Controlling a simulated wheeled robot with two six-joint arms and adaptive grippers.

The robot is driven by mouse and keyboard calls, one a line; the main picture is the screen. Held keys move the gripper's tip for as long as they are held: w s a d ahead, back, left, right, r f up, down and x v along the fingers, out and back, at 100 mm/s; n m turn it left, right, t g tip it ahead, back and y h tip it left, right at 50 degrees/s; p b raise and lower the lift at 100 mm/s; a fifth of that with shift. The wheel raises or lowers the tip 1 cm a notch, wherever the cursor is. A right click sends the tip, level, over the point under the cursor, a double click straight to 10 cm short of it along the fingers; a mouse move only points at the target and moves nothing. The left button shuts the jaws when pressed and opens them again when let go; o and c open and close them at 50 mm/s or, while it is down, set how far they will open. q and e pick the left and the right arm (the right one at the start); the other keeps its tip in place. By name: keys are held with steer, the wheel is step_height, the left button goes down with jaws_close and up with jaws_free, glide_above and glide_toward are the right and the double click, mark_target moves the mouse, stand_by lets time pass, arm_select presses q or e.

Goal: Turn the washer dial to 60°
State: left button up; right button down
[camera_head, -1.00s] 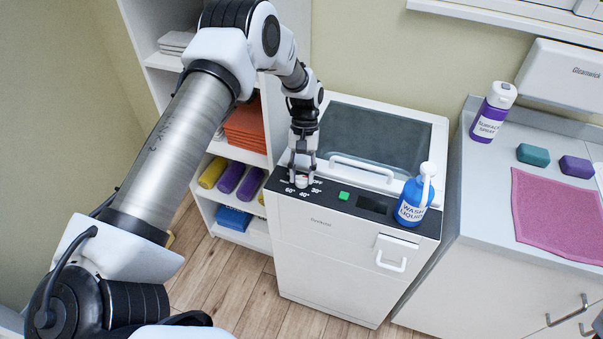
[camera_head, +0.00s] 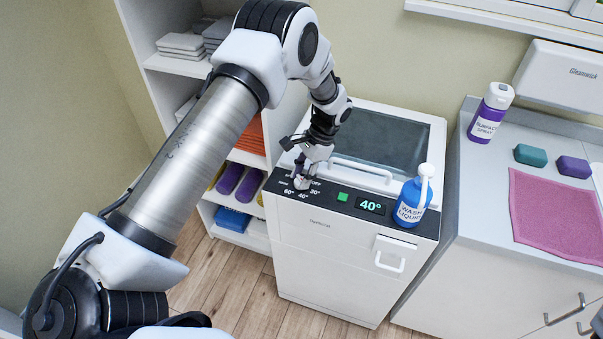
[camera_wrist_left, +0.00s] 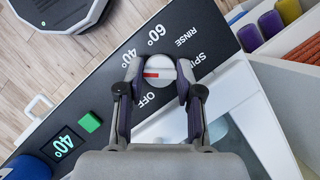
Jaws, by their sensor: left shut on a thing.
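The washer (camera_head: 322,240) is a white top-loading machine with a black control panel. Its dial (camera_head: 302,184) is a white round knob at the panel's left end. The dial (camera_wrist_left: 160,70) shows a red mark toward the picture's left in the left wrist view, near the 40° label. The printed labels include 60°, 40°, RINSE, SPIN and OFF. The panel's display (camera_head: 370,205) reads 40°. My left gripper (camera_head: 301,178) is shut on the dial, with a finger on either side of it in the left wrist view (camera_wrist_left: 157,88). My right gripper is not in view.
A green button (camera_head: 343,197) sits between dial and display. A blue wash liquid bottle (camera_head: 411,202) stands on the panel's right end. A shelf unit (camera_head: 165,65) is left of the washer. A counter (camera_head: 480,205) with a spray bottle (camera_head: 491,113) is to the right.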

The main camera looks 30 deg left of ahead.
arm_select(q)
steer(key=m, duration=0.1)
steer(key=m+y, duration=0.1)
steer(key=m, duration=0.1)
steer(key=m+p, duration=0.1)
steer(key=shift+s+d+f+m+t+y, duration=0.15)
steer(key=shift+s+m+t+y, duration=0.15)
steer(key=shift+t, duration=0.1)
steer(key=m+t, duration=0.1)
steer(key=m, duration=0.2)
steer(key=shift+m+y, duration=0.3)
steer(key=shift+m, duration=0.1)
steer(key=m, duration=0.1)
steer(key=m+t, duration=0.1)
steer(key=m, duration=0.1)
steer(key=shift+s+f+t, duration=0.1)
steer(key=shift+f+t, duration=0.05)
steer(key=shift+t, duration=0.15)
steer(key=shift+m+t+b, duration=0.6)
steer(key=shift+m+b, duration=0.35)
steer(key=shift+m, duration=0.75)
steer(key=o, duration=1.1)
steer(key=shift+o, duration=0.2)
